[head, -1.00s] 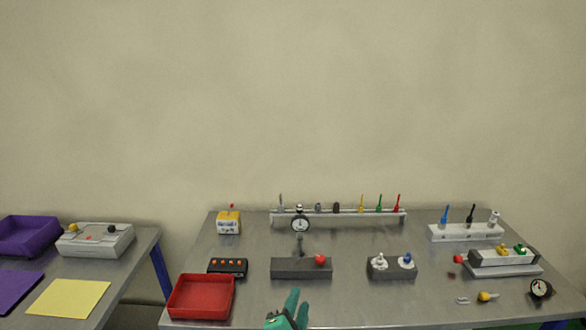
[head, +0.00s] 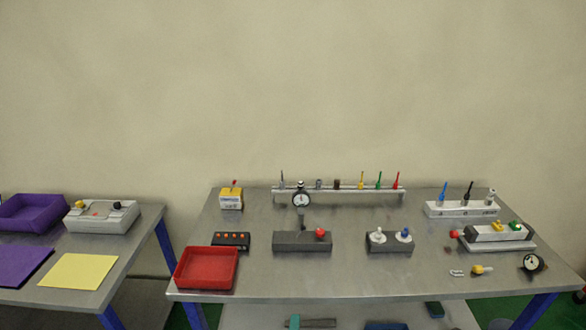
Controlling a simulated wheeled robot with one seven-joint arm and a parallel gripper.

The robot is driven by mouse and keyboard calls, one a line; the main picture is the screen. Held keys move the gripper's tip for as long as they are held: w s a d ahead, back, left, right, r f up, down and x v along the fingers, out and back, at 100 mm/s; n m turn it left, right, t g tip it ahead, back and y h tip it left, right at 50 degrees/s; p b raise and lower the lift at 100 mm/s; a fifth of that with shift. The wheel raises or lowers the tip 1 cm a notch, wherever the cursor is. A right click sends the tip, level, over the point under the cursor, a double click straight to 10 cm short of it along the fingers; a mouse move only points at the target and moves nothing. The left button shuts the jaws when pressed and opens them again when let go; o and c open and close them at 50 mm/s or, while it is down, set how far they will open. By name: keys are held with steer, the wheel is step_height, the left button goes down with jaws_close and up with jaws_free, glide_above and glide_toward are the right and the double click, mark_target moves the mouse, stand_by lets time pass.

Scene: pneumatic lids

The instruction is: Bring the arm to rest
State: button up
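My gripper is not in view, and no part of my arm can be made out with certainty over the table. The main grey metal table (head: 330,275) stands in front of me with its front edge in sight.
The table holds a red tray (head: 207,268), a dark block with a red knob (head: 300,241), a gauge (head: 301,199), a rack (head: 345,191) and a white block (head: 462,210). Tools (head: 312,323) lie below the front edge.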

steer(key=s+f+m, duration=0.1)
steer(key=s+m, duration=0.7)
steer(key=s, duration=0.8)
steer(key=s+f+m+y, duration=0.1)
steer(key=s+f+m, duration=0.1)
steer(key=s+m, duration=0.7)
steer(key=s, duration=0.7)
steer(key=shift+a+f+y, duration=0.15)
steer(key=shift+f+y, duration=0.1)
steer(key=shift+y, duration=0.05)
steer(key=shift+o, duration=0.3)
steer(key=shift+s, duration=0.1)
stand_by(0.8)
